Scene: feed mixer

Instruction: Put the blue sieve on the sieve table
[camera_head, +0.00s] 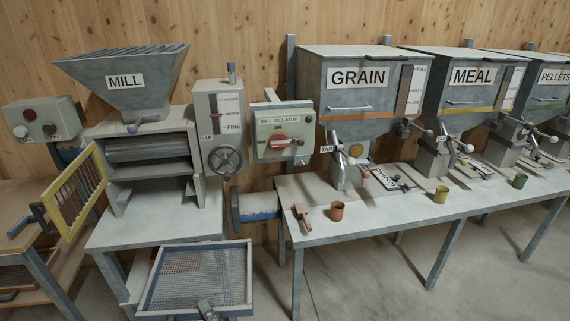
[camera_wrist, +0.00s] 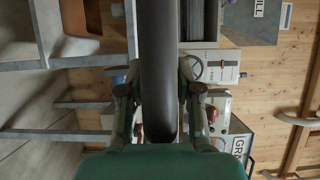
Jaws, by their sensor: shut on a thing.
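The blue sieve (camera_head: 246,277), a square blue-grey frame with wire mesh, is at the bottom centre of the head view, in front of the mill stand. My gripper (camera_head: 207,308) is at its near edge, mostly cut off by the picture's bottom. In the wrist view my gripper (camera_wrist: 159,100) is shut on a dark bar (camera_wrist: 158,60), which looks like part of the sieve seen edge-on. No table is labelled as the sieve table; a wood-topped bench (camera_head: 22,222) stands at the far left, partly out of view.
The mill (camera_head: 150,150) stands behind the sieve on a grey stand. A yellow barred guard (camera_head: 75,195) is at its left. The long grey table (camera_head: 375,222) at right holds a scoop (camera_head: 302,217) and several cups under the hoppers. Open floor lies in front of it.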

